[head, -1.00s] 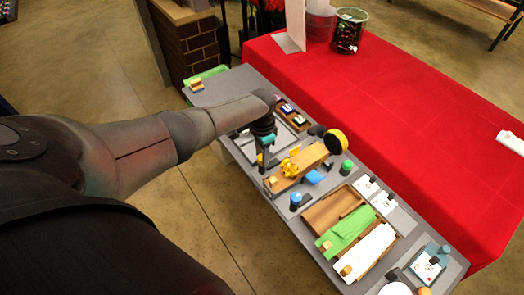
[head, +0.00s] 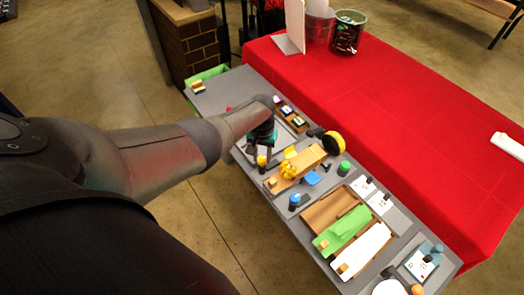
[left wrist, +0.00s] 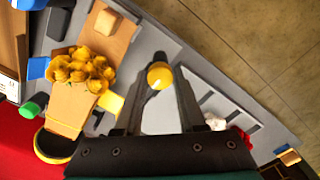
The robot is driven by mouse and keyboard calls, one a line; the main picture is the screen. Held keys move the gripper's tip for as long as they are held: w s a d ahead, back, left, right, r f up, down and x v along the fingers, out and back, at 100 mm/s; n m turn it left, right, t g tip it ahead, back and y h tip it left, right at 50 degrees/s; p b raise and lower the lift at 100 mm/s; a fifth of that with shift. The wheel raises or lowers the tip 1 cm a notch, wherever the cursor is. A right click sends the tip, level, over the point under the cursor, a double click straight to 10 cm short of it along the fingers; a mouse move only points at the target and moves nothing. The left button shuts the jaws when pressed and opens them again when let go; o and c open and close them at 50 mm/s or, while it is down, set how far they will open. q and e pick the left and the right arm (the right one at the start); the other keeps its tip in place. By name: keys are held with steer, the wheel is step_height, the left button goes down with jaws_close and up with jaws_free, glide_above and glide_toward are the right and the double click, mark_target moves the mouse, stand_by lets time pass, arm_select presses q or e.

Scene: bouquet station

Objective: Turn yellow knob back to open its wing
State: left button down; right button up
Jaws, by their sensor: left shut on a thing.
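The yellow knob (head: 261,160) is a round-topped post on the grey station, left of the wooden holder (head: 310,160) with the yellow flowers (head: 289,171). My left gripper (head: 260,150) reaches down over it. In the left wrist view the yellow knob (left wrist: 160,75) sits between the fingertips of my left gripper (left wrist: 160,88), which is shut on it. A small yellow wing (head: 290,152) stands at the near-left side of the holder; it also shows in the left wrist view (left wrist: 110,102). My right gripper is not in view.
A blue knob (head: 294,201), a blue wing (head: 312,178) and a green knob (head: 344,168) stand close to the holder. A black-and-yellow roll (head: 334,143) is at its far end. Trays with green and white sheets (head: 343,228) lie nearer. The red table (head: 390,110) is behind.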

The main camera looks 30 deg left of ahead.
mark_target(262, 158)
arm_select(q)
steer(key=shift+n, duration=0.5)
steer(key=c, duration=0.5)
jaws_free()
steer(key=shift+r, duration=0.1)
step_height(262, 158, up, 3)
steer(key=shift+f+p, duration=0.1)
steer(key=shift+p, duration=1.1)
steer(key=shift+r, duration=0.95)
step_height(262, 158, up, 10)
steer(key=shift+r, duration=0.2)
